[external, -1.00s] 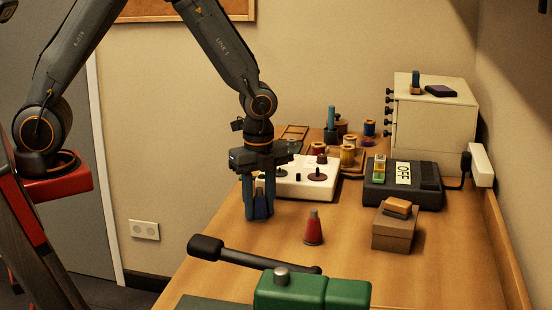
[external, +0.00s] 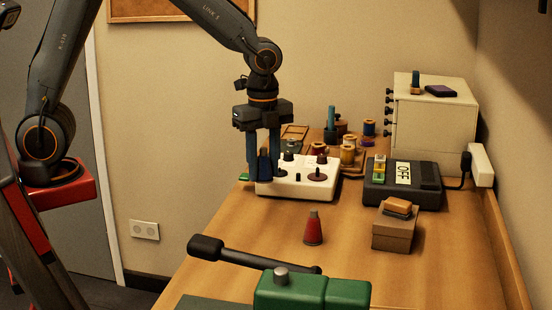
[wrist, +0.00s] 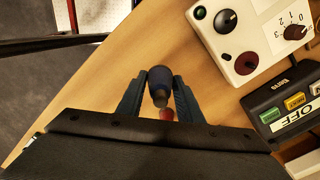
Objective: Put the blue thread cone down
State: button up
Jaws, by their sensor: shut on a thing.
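The blue thread cone (external: 264,163) is between the two fingers of my gripper (external: 263,170), which is shut on it. In the wrist view the dark blue cone (wrist: 160,80) sits between the fingertips (wrist: 158,92), with bare wood around it. In the external view the gripper overlaps the left end of a white control box. The fingers partly hide the cone, and I cannot tell its exact height above the table.
A red cone (external: 313,228) stands upright on the table (external: 360,275). The white control box (external: 300,187) and a black box marked OFF (external: 402,184) lie behind it. A cardboard box (external: 396,233) is at right, a green machine (external: 310,290) in front. Wood between them is clear.

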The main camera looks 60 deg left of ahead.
jog(key=b, duration=0.1)
send_over(320, 216)
jog(key=shift+n, duration=0.4)
notch_tip(320, 216, down, 10)
jog(key=shift+d+r+p, duration=0.1)
jog(key=shift+r+p, duration=0.05)
jog(key=shift+p, duration=1.05)
jog(key=o, duration=1)
jog(key=shift+o, duration=0.3)
